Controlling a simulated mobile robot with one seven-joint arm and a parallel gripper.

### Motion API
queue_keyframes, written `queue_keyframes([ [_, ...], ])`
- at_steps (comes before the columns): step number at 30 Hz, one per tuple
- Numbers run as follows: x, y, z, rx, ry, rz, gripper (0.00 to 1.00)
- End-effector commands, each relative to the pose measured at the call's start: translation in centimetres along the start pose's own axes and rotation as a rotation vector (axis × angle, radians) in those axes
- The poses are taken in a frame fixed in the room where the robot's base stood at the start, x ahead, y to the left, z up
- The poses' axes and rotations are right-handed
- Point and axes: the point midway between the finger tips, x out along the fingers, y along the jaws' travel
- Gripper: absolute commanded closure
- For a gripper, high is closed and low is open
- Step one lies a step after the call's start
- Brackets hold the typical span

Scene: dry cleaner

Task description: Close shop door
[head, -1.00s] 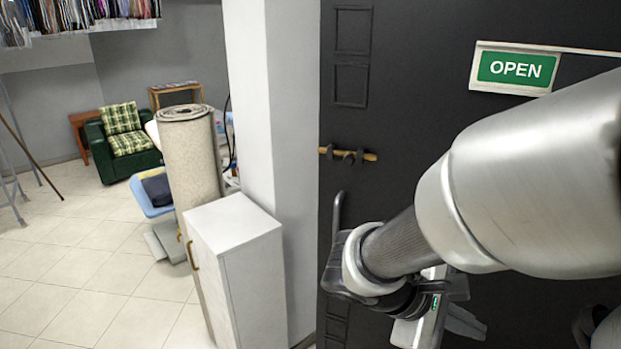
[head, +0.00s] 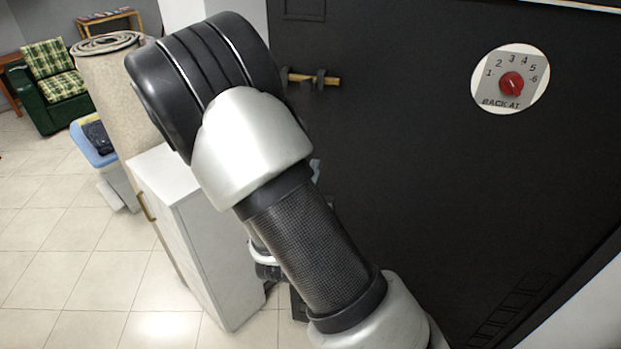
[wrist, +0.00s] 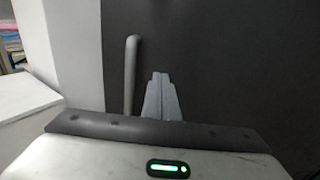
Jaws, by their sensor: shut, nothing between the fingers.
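The dark shop door (head: 420,150) fills the right half of the head view. A brass latch (head: 330,81) sits near its left edge, partly behind my arm. The wrist view also shows the dark door (wrist: 240,70). A grey upright bar handle (wrist: 131,75) stands at the left of the door there. My gripper (wrist: 160,76) is shut and empty, just right of the handle, with a narrow gap between them in the picture. I cannot tell whether the fingers touch the door. In the head view my arm hides the handle and most of the gripper.
A white cabinet (head: 205,240) stands close to the left of the door, beside my arm. A rolled carpet (head: 105,95) and a green armchair (head: 47,90) are farther back. A round "BACK AT" dial sign (head: 511,79) is on the door. Tiled floor (head: 50,240) is open at left.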

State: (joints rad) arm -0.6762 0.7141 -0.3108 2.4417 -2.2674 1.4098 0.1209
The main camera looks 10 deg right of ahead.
Motion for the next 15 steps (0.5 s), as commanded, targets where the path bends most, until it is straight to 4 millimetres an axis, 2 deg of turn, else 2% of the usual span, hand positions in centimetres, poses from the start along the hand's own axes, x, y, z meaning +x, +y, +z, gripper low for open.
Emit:
queue_keyframes([
  [1,1.2,-0.1,0.1,-0.001,-0.001,-0.004,1.00],
  [6,4.5,-0.1,0.1,-0.001,0.000,-0.003,1.00],
  [10,6.3,-0.1,0.1,0.000,0.000,-0.003,1.00],
  [15,7.4,0.0,0.0,0.000,0.000,-0.001,1.00],
])
